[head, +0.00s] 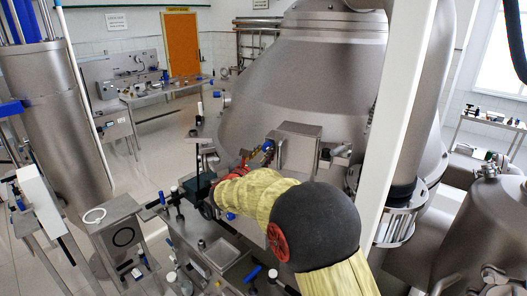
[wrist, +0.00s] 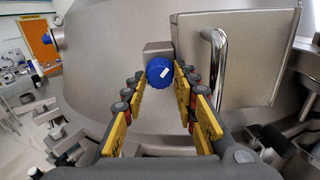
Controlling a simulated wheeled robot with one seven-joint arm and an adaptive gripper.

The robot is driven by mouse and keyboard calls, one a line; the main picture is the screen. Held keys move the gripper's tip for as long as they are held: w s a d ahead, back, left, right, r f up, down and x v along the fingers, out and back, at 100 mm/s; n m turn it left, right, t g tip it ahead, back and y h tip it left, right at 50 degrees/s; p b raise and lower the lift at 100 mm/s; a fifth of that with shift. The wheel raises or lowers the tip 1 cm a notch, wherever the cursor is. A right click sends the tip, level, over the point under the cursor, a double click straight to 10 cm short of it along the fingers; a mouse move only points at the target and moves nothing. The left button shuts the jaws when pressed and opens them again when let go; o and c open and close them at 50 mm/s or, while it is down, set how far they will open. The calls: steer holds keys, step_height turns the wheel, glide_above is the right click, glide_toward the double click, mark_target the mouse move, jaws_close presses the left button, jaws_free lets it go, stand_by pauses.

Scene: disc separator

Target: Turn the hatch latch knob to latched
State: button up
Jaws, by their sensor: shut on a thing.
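The hatch latch knob (wrist: 160,71) is a round blue knob with a ribbed edge and a small white mark on its face. It sits on a small grey block (wrist: 157,48) at the left side of the hatch (wrist: 250,55), a flat metal door with a bar handle (wrist: 216,60). My gripper (wrist: 160,76) has its yellow-padded fingers on either side of the knob and is shut on it. In the head view the knob (head: 267,145) shows just beyond my gripper (head: 264,153), left of the hatch box (head: 299,147). Whether the latch is engaged cannot be told.
The large metal vessel (head: 300,75) rises behind the hatch. A white post (head: 391,130) stands right of my arm. A workbench with small tools (head: 225,250) lies below my arm, and a side bench (head: 155,92) stands at the back left. Open floor shows at the left.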

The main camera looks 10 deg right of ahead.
steer(key=n+p, duration=0.2)
steer(key=n, duration=0.2)
steer(key=shift+r+n+p, duration=0.1)
steer(key=shift+n+p, duration=1.3)
steer(key=shift+n, duration=0.9)
steer(key=o, duration=1.2)
steer(key=shift+c, duration=0.2)
steer(key=v, duration=1.2)
